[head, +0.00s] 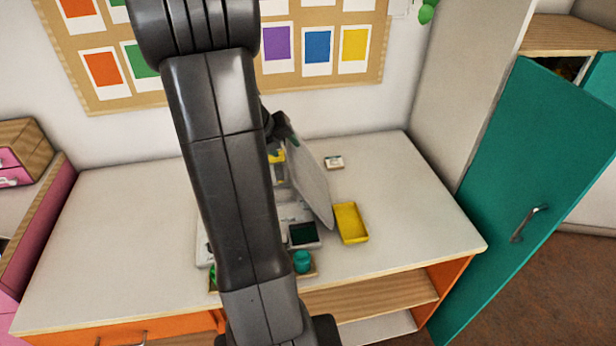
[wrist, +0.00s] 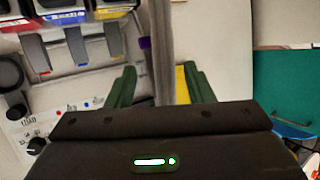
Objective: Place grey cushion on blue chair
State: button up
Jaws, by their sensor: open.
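I see no grey cushion and no clear blue chair. A small blue patch (wrist: 292,130) shows at the right edge of the wrist view; I cannot tell what it belongs to. My gripper (wrist: 160,86) is open, with its two dark green fingers apart. A thin grey panel (wrist: 162,45) shows edge-on between the fingers, with a gap on each side. In the head view this panel (head: 312,188) stands tilted on the worktop, and my gripper is at its upper edge, partly hidden by my arm.
A teal cabinet door (head: 525,190) stands open at right. The worktop's left side is clear.

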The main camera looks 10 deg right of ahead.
aim_at(293, 153)
jog(key=shift+x, duration=2.75)
jog(key=shift+s+d, duration=0.1)
jog(key=shift+d, duration=0.1)
jog(key=shift+c, duration=0.2)
jog(key=shift+r, duration=0.1)
grip_shut()
